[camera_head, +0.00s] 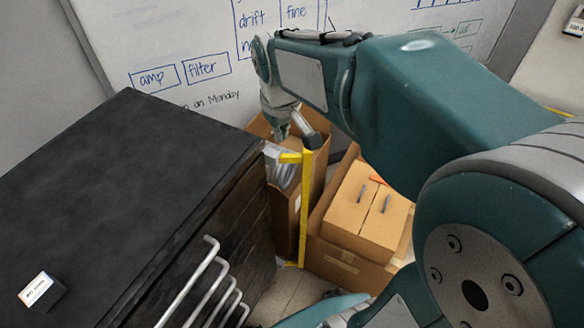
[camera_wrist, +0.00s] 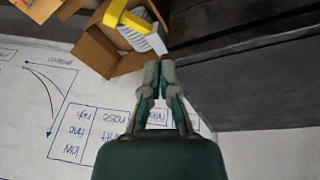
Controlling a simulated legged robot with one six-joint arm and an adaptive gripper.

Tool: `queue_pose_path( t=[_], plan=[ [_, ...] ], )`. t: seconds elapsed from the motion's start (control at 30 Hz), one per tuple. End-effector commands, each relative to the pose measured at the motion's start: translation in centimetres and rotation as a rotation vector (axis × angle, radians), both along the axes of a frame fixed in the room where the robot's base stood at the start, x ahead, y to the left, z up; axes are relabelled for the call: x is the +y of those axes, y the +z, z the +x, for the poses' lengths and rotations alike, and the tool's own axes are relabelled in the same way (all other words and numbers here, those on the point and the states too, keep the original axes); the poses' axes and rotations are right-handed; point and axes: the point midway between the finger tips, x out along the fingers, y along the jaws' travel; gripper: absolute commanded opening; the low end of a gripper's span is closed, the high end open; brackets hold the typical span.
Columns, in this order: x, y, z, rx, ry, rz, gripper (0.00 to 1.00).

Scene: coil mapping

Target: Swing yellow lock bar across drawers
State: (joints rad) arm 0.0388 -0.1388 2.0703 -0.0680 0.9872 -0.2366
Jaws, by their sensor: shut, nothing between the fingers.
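The yellow lock bar (camera_head: 304,205) stands upright at the far right corner of the black drawer cabinet (camera_head: 120,180), swung out to the side of the drawer fronts. A short yellow arm at its top reaches left toward the cabinet. In the wrist view the yellow bar (camera_wrist: 116,12) shows at the top, beyond my fingertips. My gripper (camera_head: 281,130) is just above the bar's top end, by the cabinet corner. In the wrist view my gripper (camera_wrist: 160,64) has its fingertips together with nothing between them. Contact with the bar cannot be told.
Several silver drawer handles (camera_head: 195,278) stick out from the cabinet front. Open cardboard boxes (camera_head: 345,262) stand behind and right of the bar. A whiteboard (camera_head: 180,40) backs the scene. A small labelled block (camera_head: 40,290) sits on the cabinet top, which is otherwise clear.

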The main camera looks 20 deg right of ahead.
Motion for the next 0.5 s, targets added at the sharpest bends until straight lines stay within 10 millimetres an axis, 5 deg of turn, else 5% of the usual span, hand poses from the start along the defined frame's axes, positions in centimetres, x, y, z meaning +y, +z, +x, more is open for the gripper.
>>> queue_pose_path(
  t=[0.5],
  plan=[
    [-3.2, -10.2, 12.1, 0.252, 0.182, -0.063, 0.00]
  ],
)
